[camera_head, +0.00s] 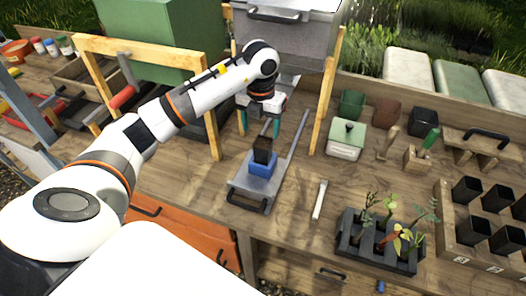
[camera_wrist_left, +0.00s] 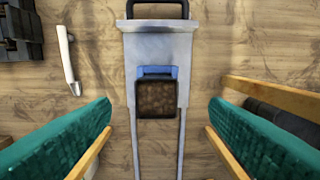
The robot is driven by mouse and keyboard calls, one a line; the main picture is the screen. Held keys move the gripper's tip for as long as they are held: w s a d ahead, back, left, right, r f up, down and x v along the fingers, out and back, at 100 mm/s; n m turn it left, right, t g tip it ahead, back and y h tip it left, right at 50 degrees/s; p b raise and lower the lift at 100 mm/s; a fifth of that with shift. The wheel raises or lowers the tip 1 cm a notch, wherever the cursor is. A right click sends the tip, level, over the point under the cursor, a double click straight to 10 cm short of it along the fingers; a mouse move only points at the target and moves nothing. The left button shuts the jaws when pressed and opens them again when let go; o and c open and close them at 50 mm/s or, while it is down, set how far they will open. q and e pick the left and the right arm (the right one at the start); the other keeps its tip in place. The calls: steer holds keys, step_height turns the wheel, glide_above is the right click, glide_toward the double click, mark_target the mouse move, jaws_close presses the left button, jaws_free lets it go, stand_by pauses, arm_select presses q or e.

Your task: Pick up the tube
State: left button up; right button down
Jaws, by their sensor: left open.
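The tube (camera_head: 263,149) is a small dark square pot, standing upright in a blue holder (camera_head: 261,167) on a grey metal tray (camera_head: 243,187). In the left wrist view the tube (camera_wrist_left: 156,98) shows from above, filled with brown soil, with the blue holder (camera_wrist_left: 157,71) along its upper edge. My left gripper (camera_head: 260,130) is open, with teal fingers above and behind the tube in the head view. In the left wrist view the fingers (camera_wrist_left: 160,108) are spread wide on either side of the tube, apart from it. My right gripper is not in view.
A white-handled tool (camera_head: 320,200) lies to the right. A black seedling tray (camera_head: 380,243) and a wooden crate of black pots (camera_head: 480,262) stand further right. Bare wood lies around the tray.

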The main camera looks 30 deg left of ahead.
mark_target(263, 147)
arm_select(q)
step_height(263, 147, down, 3)
steer(key=shift+f+p, duration=0.1)
steer(key=shift+p, duration=0.3)
steer(key=f+p, duration=0.1)
steer(key=f, duration=0.1)
steer(key=w+f+p, duration=0.1)
steer(key=f+p, duration=0.1)
steer(key=shift+d+f, duration=0.15)
steer(key=shift+f, duration=0.2)
steer(key=shift+s+f, duration=0.1)
steer(key=shift+f, duration=0.2)
steer(key=c, duration=1.2)
steer(key=shift+o, duration=0.2)
steer(key=shift+r, duration=0.1)
